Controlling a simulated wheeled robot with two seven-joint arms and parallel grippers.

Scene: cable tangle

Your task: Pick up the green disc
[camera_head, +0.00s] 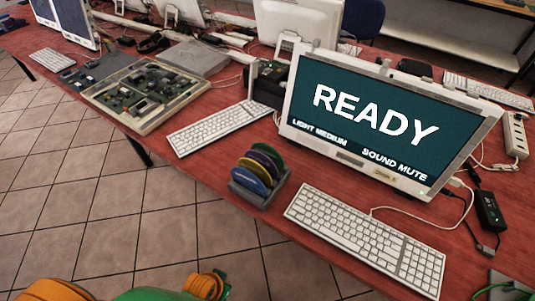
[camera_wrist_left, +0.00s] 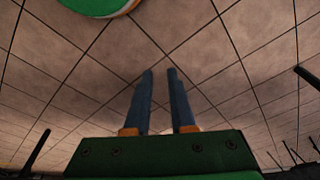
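Several coloured discs stand on edge in a small grey rack (camera_head: 249,193) on the red table. The nearest is a blue disc (camera_head: 248,181), with a yellow-rimmed one behind it and a purple one towards the back. My right gripper is not in view.
A monitor (camera_head: 376,115) stands right of the rack, with a white keyboard (camera_head: 365,240) in front. Another keyboard (camera_head: 222,126) and a tray of circuit boards (camera_head: 145,92) lie to the left. Tiled floor (camera_head: 130,220) before the table is clear.

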